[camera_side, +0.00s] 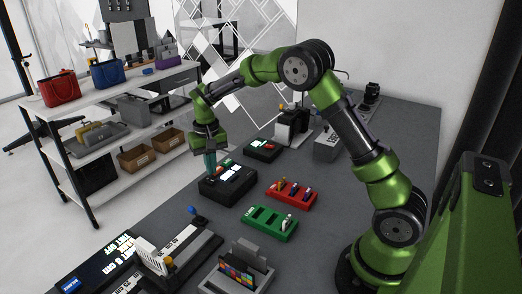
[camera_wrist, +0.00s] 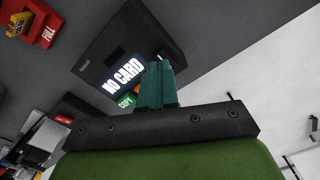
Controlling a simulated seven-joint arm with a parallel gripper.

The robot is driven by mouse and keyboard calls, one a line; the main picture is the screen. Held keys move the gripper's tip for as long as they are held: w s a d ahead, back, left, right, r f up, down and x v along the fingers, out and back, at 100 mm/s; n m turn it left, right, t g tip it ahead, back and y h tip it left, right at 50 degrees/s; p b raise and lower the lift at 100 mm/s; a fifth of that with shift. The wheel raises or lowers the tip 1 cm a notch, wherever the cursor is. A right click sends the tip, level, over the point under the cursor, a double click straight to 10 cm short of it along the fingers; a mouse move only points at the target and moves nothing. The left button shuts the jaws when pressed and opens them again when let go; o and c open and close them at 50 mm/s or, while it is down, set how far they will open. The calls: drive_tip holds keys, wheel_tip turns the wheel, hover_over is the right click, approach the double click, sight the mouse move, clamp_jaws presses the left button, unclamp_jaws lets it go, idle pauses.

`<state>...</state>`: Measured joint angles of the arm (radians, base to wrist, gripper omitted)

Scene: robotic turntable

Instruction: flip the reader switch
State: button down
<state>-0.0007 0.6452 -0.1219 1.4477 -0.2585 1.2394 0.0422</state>
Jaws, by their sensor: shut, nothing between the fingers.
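The reader appears to be the black box with a lit "NO CARD" screen (camera_wrist: 123,73) in the wrist view; in the side view a black box (camera_side: 238,196) with white lit patches stands under my gripper. A green "COPY" label or button (camera_wrist: 126,100) shows below the screen. My gripper (camera_side: 210,168) points down over the box's back left part, its teal fingers together and empty. In the wrist view its fingertips (camera_wrist: 157,68) overlap the box beside the screen. A small pale tip (camera_wrist: 159,57) shows just past them, perhaps the switch; most of it is hidden and its position is unclear.
A red tray (camera_side: 280,198) and a green tray (camera_side: 258,226) with small parts lie right of the box. Another black box (camera_side: 264,145) stands behind. Devices with a "FULL"-type display (camera_side: 90,265) and a card holder (camera_side: 238,278) fill the front. Grey table is bare between them.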

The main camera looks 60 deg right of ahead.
sight(217, 187)
drive_tip(key=shift+r, duration=2.05)
drive_tip(key=shift+w, duration=0.1)
drive_tip(key=s+a+r+t, duration=0.2)
drive_tip(key=s+r, duration=0.2)
drive_tip(key=s, duration=0.4)
drive_tip(key=s+a+r+n+t+y, duration=0.1)
drive_tip(key=s+a+r+t, duration=0.1)
drive_tip(key=s, duration=0.7)
drive_tip(key=s+a+r+n+t+y, duration=0.1)
drive_tip(key=s+a+r+t, duration=0.2)
drive_tip(key=s+r, duration=0.2)
drive_tip(key=s, duration=0.3)
drive_tip(key=shift+s+a+r, duration=0.15)
drive_tip(key=shift+s+r, duration=0.15)
